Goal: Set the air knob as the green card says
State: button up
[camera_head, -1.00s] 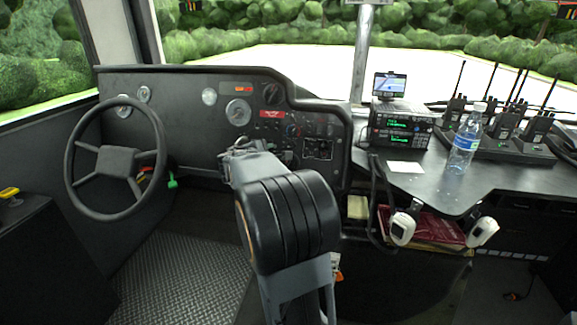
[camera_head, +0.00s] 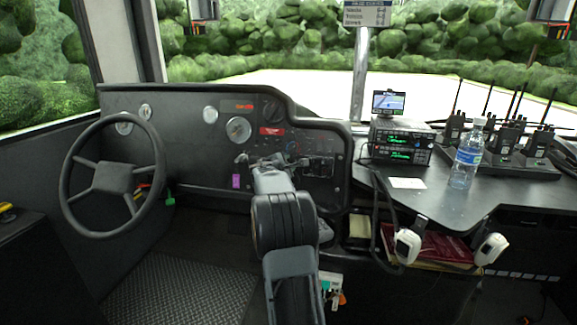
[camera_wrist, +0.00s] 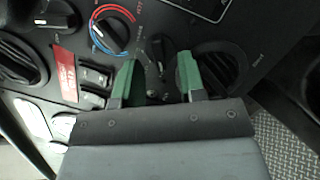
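My gripper (camera_head: 270,162) is at the dashboard's right part, in front of the lower switches. In the wrist view its two green fingertips (camera_wrist: 157,68) are spread apart. A small dark knob (camera_wrist: 156,88) with pale marks around it shows in the gap between them; I see no clear contact. Its label is too small to read, so I cannot tell whether it is the air knob. A knob with a blue and red arc (camera_wrist: 110,36) is just up and left of the fingers. I cannot make out a green card with readable writing.
A round vent (camera_wrist: 218,68) lies right of the fingers, and rocker switches (camera_wrist: 92,85) lie left. The steering wheel (camera_head: 114,122) is at the left. A radio stack (camera_head: 400,142), a bottle (camera_head: 467,155) and a white card (camera_head: 407,183) are on the right counter.

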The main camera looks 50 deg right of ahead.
jog(key=shift+w+d+f, duration=0.15)
jog(key=shift+d, duration=0.4)
grip_shut()
